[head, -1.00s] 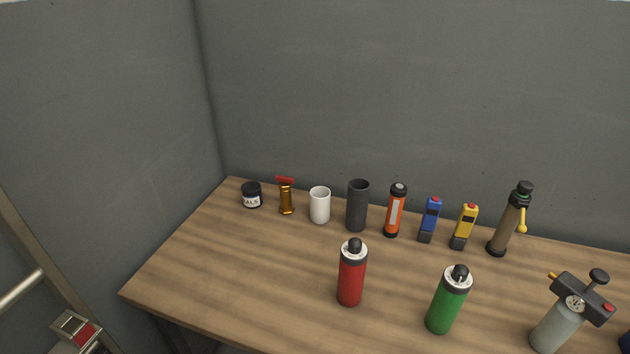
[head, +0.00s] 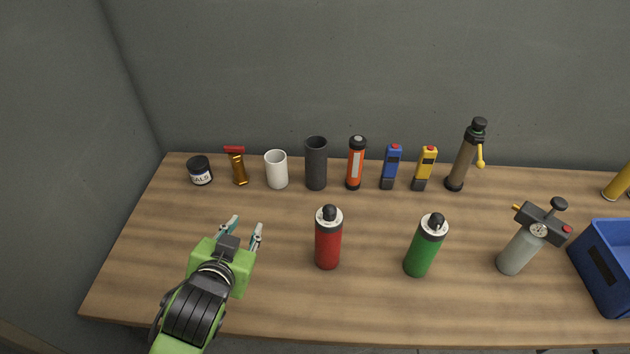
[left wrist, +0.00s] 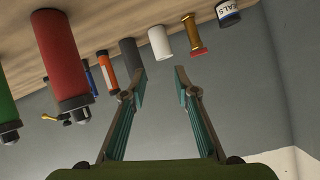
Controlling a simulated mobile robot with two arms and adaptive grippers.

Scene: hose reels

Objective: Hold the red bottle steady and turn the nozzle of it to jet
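The red bottle (head: 328,243) stands upright on the wooden table, with a grey collar and a dark nozzle (head: 329,213) on top. Which setting the nozzle is at is too small to tell. My left gripper (head: 244,228) is over the table to the left of the red bottle, open and empty, pointing towards the back. In the left wrist view the open fingers (left wrist: 159,82) have nothing between them, and the red bottle (left wrist: 62,55) shows upside down at the left, apart from them. My right gripper is in neither view.
A similar green bottle (head: 424,248) stands right of the red one, then a grey sprayer (head: 518,250) and a blue crate (head: 603,282). Along the back stand a labelled jar (head: 200,172), white cup (head: 276,170), dark cylinder (head: 316,165) and several tools. The table front is clear.

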